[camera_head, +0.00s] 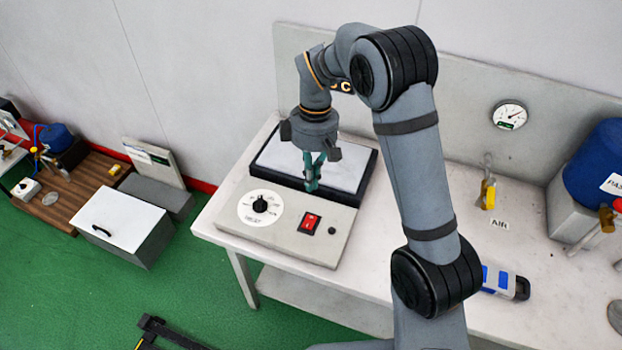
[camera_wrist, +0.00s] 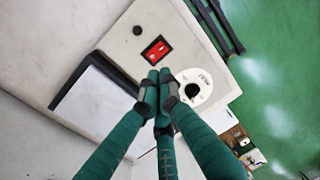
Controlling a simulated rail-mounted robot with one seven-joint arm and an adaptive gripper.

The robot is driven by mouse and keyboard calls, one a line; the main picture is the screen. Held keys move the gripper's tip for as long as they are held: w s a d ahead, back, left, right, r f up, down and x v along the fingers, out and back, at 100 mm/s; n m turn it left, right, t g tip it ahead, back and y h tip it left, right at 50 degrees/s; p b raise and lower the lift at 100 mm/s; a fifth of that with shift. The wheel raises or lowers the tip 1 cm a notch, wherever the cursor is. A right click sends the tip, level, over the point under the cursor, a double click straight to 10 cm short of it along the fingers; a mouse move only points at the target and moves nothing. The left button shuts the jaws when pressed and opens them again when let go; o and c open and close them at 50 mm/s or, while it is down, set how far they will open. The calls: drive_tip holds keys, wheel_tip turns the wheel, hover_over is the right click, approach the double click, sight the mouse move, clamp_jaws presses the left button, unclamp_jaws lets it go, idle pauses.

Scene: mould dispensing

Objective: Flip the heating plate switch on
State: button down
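The heating plate (camera_head: 345,158) has a pale top with a black border and sits at the back of a beige control housing (camera_head: 275,243) on the bench. Its red rocker switch (camera_head: 310,223) is on the front panel, right of a black dial (camera_head: 261,204); I cannot tell which way it is set. In the wrist view the switch (camera_wrist: 157,50) lies just beyond the fingertips, with the dial (camera_wrist: 192,90) to their right. My gripper (camera_head: 312,186) points down with its green fingers together and empty, above the plate's front edge, behind the switch. The fingertips (camera_wrist: 158,78) look apart from the switch.
A small black knob (camera_head: 332,231) is right of the switch. On the bench to the right are a yellow-handled air valve (camera_head: 488,193), a blue and white device (camera_head: 503,281) and a blue container (camera_head: 598,170). A wall gauge (camera_head: 509,115) hangs behind.

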sight(308, 224)
drive_tip(key=shift+r+p, duration=0.2)
drive_tip(key=shift+p, duration=0.1)
drive_tip(key=p, duration=0.2)
drive_tip(key=shift+w+r+p, duration=0.15)
drive_tip(key=shift+r+p, duration=0.15)
drive_tip(key=shift+p, duration=0.1)
drive_tip(key=shift+f, duration=0.25)
drive_tip(key=f+p, duration=0.1)
drive_tip(key=f, duration=0.3)
drive_tip(key=s+f+p, duration=0.1)
drive_tip(key=f, duration=0.4)
drive_tip(key=f+p, duration=0.1)
drive_tip(key=f, duration=0.4)
drive_tip(key=shift+s+a, duration=0.25)
drive_tip(key=shift+a, duration=0.05)
drive_tip(key=shift+a, duration=0.1)
